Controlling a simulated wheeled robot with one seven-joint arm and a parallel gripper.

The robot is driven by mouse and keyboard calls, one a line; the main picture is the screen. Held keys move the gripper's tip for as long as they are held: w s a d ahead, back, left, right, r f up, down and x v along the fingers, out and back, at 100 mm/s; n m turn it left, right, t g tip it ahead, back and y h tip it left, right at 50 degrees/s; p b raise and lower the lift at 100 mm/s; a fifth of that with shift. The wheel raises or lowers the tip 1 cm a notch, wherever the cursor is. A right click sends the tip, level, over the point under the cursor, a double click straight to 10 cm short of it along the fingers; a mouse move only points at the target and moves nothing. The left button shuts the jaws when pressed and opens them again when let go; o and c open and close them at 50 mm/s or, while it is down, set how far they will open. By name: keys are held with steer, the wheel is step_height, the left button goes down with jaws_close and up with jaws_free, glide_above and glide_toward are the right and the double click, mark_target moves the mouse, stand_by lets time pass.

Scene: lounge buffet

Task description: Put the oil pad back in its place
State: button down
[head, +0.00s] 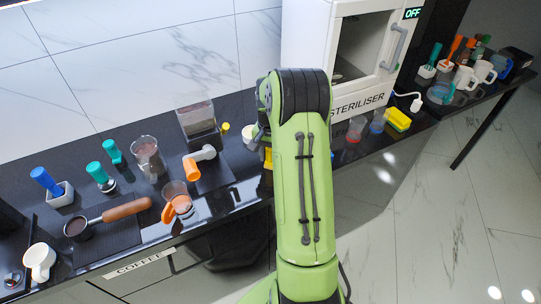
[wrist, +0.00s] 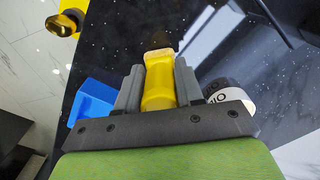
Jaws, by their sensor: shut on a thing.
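My gripper (wrist: 159,85) is shut on a yellow block (wrist: 159,82), held between its two grey fingers over the dark counter. The block has a rounded top end; it may be the oil pad, but no label shows. In the head view my green arm hides the fingers, and a yellow patch (head: 268,158) shows just left of the arm at the counter's front. I cannot tell whether the block touches the counter. No marked place for the oil pad can be made out.
A blue block (wrist: 93,102) and a white-and-dark lettered container (wrist: 232,97) flank my fingers. A yellow-and-black cylinder (wrist: 65,22) is at upper left. The steriliser (head: 345,60) stands behind my arm. Coffee tools, including an orange-handled cup (head: 177,200), crowd the left counter; a yellow sponge-like block (head: 397,120) lies right.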

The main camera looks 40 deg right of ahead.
steer(key=shift+f, duration=0.1)
steer(key=c, duration=0.7)
jaws_free()
steer(key=shift+c, duration=0.2)
